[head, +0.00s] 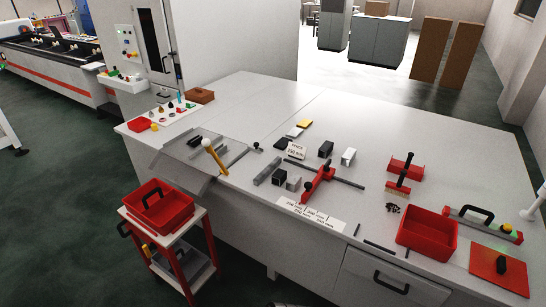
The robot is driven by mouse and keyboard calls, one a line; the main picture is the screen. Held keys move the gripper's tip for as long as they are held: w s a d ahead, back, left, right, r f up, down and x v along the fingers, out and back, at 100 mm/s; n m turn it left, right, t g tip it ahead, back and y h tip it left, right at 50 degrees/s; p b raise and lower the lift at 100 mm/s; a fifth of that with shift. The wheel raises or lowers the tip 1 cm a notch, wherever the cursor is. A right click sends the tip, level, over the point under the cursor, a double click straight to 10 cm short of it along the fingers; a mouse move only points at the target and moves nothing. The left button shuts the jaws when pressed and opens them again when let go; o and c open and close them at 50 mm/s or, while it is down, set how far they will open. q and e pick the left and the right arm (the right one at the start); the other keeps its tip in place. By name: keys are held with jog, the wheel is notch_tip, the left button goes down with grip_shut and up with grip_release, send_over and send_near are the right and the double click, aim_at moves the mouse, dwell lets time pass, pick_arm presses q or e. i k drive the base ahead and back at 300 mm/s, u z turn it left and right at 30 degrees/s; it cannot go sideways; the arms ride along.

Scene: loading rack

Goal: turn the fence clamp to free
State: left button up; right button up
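A red fence (320,183) stands on the worktop, slanting across a dark rail (345,181). A small dark part sits at its far end, but it is too small to tell whether this is the clamp or how it is turned. A white scale strip (310,212) lies in front of the fence. A small sign (297,151) behind it reads "FENCE 250 mm". Neither of my grippers can be made out in the head view.
Dark and grey blocks (279,177) stand left of the fence, with more behind it. The back of the worktop is clear.

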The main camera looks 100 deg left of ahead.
aim_at(326, 168)
jog(key=u, duration=2.15)
